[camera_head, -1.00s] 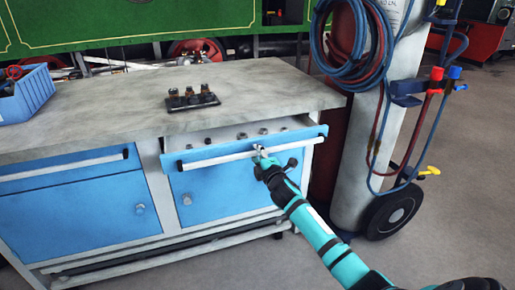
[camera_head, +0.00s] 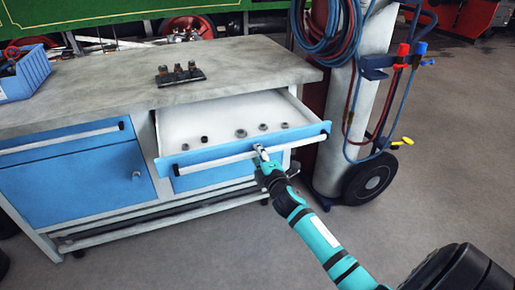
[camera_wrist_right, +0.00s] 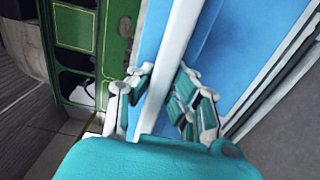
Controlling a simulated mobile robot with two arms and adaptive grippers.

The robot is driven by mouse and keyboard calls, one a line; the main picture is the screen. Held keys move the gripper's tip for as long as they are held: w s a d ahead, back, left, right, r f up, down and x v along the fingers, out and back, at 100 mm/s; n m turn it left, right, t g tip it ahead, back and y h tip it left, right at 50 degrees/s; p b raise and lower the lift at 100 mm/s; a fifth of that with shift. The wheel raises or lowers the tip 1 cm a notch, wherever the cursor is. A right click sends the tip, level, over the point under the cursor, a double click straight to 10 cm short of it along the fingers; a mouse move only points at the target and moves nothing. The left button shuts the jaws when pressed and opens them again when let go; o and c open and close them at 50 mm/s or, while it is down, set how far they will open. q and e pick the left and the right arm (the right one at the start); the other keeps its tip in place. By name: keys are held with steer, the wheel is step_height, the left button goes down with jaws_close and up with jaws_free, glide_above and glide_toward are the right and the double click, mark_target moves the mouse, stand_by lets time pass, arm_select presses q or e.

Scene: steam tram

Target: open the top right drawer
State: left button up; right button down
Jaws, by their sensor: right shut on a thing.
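The top right drawer (camera_head: 185,161) of the workbench is pulled well out, its blue front standing clear of the bench and its white inside showing. Several small dark round parts lie in it near the front. My right gripper (camera_head: 263,155) is shut on the drawer's white bar handle (camera_head: 222,158), right of its middle. In the right wrist view the fingers (camera_wrist_right: 160,90) close around the handle (camera_wrist_right: 174,62) from both sides. My left gripper is in neither view.
The grey worktop (camera_head: 100,90) carries a small dark block with bottles (camera_head: 180,74) and a blue bin (camera_head: 27,77). A closed blue drawer (camera_head: 60,141) is at left. A gas cylinder cart (camera_head: 368,178) stands close at right. Floor in front is clear.

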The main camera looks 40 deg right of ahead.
steer(key=shift+s, duration=0.15)
steer(key=c, duration=1.5)
jaws_free()
steer(key=v, duration=1.2)
steer(key=shift+a, duration=0.1)
